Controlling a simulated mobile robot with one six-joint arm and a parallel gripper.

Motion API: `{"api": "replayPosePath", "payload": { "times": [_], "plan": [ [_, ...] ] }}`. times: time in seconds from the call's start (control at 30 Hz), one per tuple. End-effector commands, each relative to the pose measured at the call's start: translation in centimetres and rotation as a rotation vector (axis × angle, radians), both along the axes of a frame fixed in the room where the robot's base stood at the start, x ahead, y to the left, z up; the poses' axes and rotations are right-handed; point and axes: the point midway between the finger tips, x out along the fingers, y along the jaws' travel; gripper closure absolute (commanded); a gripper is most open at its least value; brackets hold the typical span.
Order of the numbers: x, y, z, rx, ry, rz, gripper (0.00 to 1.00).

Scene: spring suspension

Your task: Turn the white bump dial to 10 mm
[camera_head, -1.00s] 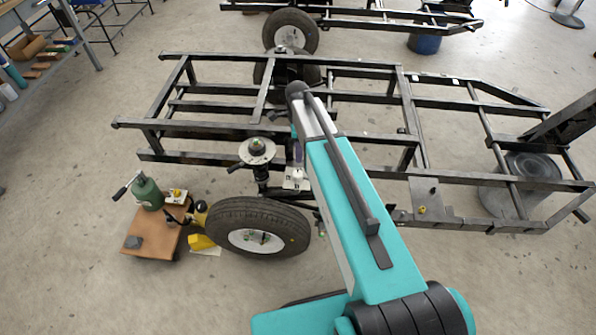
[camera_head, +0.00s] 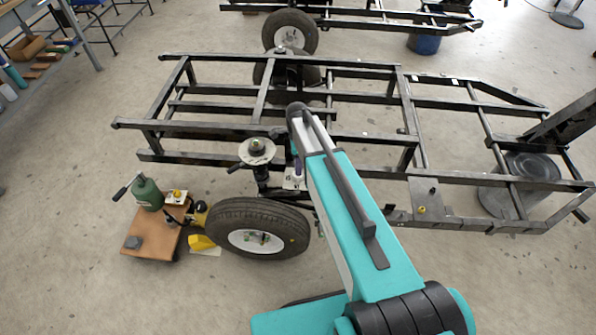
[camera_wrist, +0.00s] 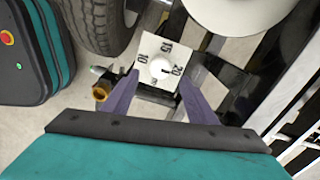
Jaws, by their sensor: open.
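The white bump dial (camera_wrist: 159,67) is a round white knob on a square white plate (camera_wrist: 147,88), printed 10, 15 and 20. A dark mark on the knob's right side appears to point towards 20. In the wrist view my gripper (camera_wrist: 157,80) is open, its two purple fingers on either side of the plate's lower part. No finger visibly grips the knob; the depth gap is hard to tell. In the head view the plate (camera_head: 292,181) shows left of my arm, behind the tyre; my gripper is mostly hidden there.
A tyre (camera_head: 257,228) and a spring strut with a round top plate (camera_head: 257,150) stand close to the dial. The dark steel frame (camera_head: 205,129) spreads around. A green bottle jack (camera_head: 147,194) and yellow block (camera_head: 201,242) are at left. Floor is clear in front.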

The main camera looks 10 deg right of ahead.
Motion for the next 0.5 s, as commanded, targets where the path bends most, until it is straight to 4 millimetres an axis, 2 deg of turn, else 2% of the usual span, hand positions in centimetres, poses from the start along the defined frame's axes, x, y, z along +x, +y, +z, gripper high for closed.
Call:
{"api": "replayPosePath", "payload": {
  "times": [0.3, 0.5],
  "plan": [
    [0.1, 0.0, -4.2, 0.000, 0.001, 0.000, 0.47],
    [0.1, 0.0, -5.7, 0.000, 0.000, 0.000, 0.47]
  ]
}}
